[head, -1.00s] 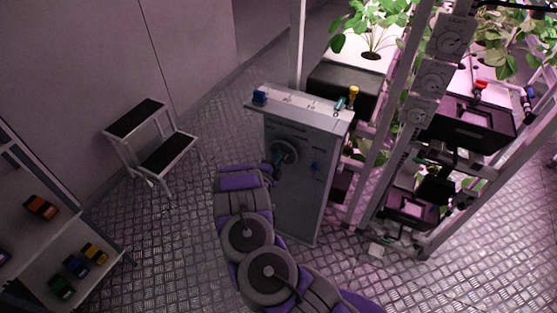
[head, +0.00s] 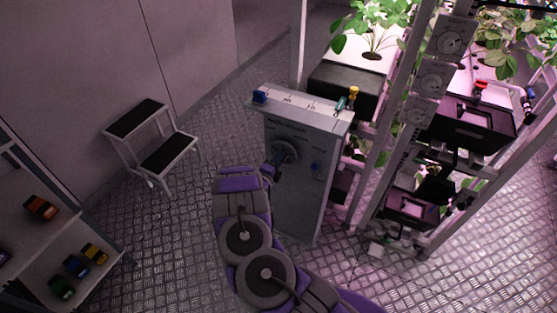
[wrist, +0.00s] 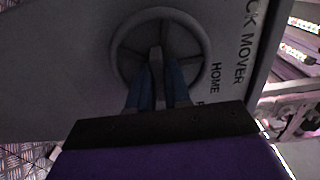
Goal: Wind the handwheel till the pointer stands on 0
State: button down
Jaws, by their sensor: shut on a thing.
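The handwheel (head: 285,151) is a grey spoked wheel on the face of a grey cabinet (head: 296,190). The wheel also shows in the wrist view (wrist: 200,38), seen nearly face-on. My gripper (wrist: 158,75) has its two blue fingers shut on a grey part of the handwheel, low inside the rim. In the head view my gripper (head: 277,160) reaches the wheel from the lower left. Lettering reading "HOME" and part of "MOVER" shows beside the wheel in the wrist view. I cannot make out the pointer or a 0 mark.
Plant racks (head: 384,165) with dials stand close right of the cabinet. A step stool (head: 150,140) stands at the left by the wall.

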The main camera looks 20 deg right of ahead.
jog(key=shift+s+f, duration=0.1)
jog(key=shift+f, duration=0.2)
jog(key=c, duration=1.3)
grip_release()
jog(key=shift+o, duration=0.7)
jog(key=shift+r, duration=0.15)
jog(key=shift+a, duration=0.1)
jog(key=p+v, duration=0.1)
jog(key=v, duration=1.6)
jog(key=shift+p, duration=0.3)
jog(key=shift+a, duration=0.15)
